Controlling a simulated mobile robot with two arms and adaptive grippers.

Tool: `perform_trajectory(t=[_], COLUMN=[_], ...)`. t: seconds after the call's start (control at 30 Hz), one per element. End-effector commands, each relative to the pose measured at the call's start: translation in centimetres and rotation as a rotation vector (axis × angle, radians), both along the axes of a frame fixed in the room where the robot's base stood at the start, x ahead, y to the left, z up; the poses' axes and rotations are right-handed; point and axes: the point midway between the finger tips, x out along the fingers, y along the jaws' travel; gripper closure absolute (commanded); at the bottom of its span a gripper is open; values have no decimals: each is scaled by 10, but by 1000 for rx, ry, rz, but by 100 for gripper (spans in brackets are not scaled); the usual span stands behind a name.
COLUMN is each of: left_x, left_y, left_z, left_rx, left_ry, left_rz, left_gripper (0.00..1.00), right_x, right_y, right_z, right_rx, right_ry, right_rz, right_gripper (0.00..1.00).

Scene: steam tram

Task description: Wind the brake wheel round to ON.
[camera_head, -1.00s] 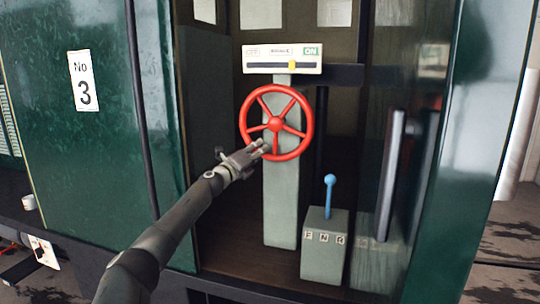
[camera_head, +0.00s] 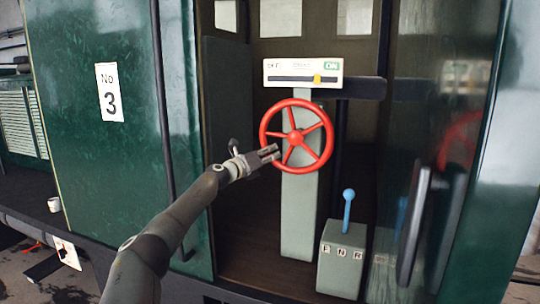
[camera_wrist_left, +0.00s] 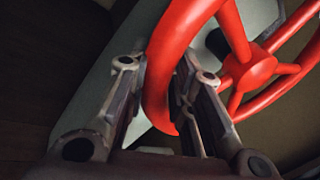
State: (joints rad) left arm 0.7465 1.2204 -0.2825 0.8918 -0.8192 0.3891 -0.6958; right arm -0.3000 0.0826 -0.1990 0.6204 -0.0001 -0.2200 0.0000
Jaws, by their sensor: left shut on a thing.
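The red brake wheel (camera_head: 325,153) with several spokes stands upright on a pale grey-green column (camera_head: 298,220). Above it is a white indicator plate (camera_head: 290,66) with a dark slot and a yellow marker (camera_head: 317,79). The marker sits right of the slot's middle, short of the green ON label (camera_head: 330,65) at the right end. My left gripper (camera_head: 272,154) is at the wheel's lower left rim. In the left wrist view its two fingers (camera_wrist_left: 160,75) are on either side of the red rim (camera_wrist_left: 170,40), shut on it. My right gripper is not in view.
A grey box with a blue lever (camera_head: 348,205), marked F, N and R, stands right of the column. A dark vertical handle (camera_head: 412,225) is at the right of the doorway. A green panel with a number 3 sign (camera_head: 109,92) flanks the left.

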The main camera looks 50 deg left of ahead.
Motion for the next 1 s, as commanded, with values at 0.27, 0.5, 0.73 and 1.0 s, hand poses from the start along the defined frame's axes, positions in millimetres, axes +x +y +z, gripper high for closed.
perform_trajectory(t=[0.27,0.5,0.73,1.0], left_x=[2,1,-1,-13], left_y=[-2,-1,0,0], left_z=[-8,-4,-3,-6], left_rx=[7,3,2,0], left_ry=[15,7,4,5], left_rz=[-5,-2,-1,3], left_gripper=[66,57,57,57], right_x=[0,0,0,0], right_y=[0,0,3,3], right_z=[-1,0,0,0], right_rx=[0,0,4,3], right_ry=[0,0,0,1], right_rz=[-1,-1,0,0], right_gripper=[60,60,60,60])
